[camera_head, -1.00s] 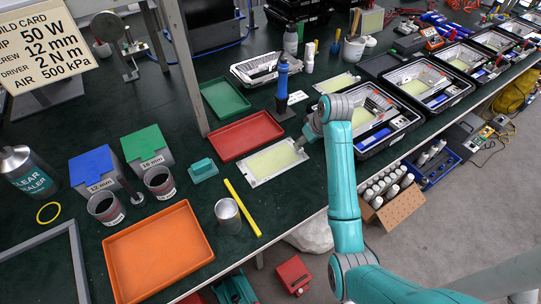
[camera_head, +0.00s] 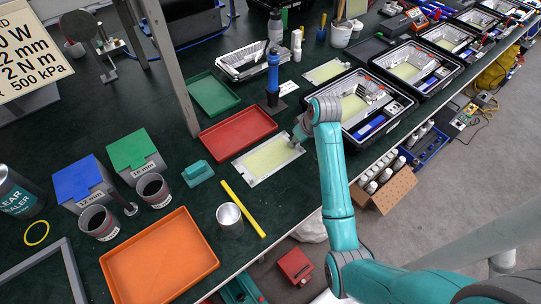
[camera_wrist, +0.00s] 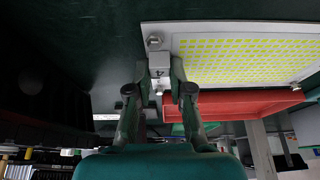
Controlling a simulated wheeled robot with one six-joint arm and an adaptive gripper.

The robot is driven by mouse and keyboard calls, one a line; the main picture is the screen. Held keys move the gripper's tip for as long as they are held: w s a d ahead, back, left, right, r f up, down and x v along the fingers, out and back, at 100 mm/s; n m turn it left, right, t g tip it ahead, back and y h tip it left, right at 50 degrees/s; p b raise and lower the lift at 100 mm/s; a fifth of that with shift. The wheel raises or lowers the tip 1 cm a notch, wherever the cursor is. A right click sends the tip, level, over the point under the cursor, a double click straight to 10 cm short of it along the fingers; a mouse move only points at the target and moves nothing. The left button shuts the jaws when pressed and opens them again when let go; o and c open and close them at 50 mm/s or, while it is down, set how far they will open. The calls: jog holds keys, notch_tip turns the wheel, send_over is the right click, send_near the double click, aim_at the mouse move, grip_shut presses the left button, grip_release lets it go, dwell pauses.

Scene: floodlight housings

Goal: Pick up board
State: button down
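The board (camera_head: 268,160) is a pale flat plate with a grid of yellow cells. It lies on the dark green bench, just in front of the red tray. My gripper (camera_head: 298,136) is at its right end in the head view. In the wrist view the board (camera_wrist: 245,55) fills the upper right, with a screw at its corner. My gripper (camera_wrist: 159,72) has one finger on each side of a small pale tab marked 4 at the board's edge. The fingers are drawn in and appear to touch the tab. No lift of the board shows.
The red tray (camera_head: 238,131) and green tray (camera_head: 213,93) lie behind the board. A blue-topped driver (camera_head: 272,80) stands behind my gripper. An open black case (camera_head: 345,112) is at the right. A yellow bar (camera_head: 243,208), metal cup (camera_head: 230,219) and orange tray (camera_head: 160,258) are front left.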

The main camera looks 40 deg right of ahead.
jog(key=shift+r, duration=0.1)
notch_tip(320, 180, up, 10)
dwell(0.7)
dwell(0.8)
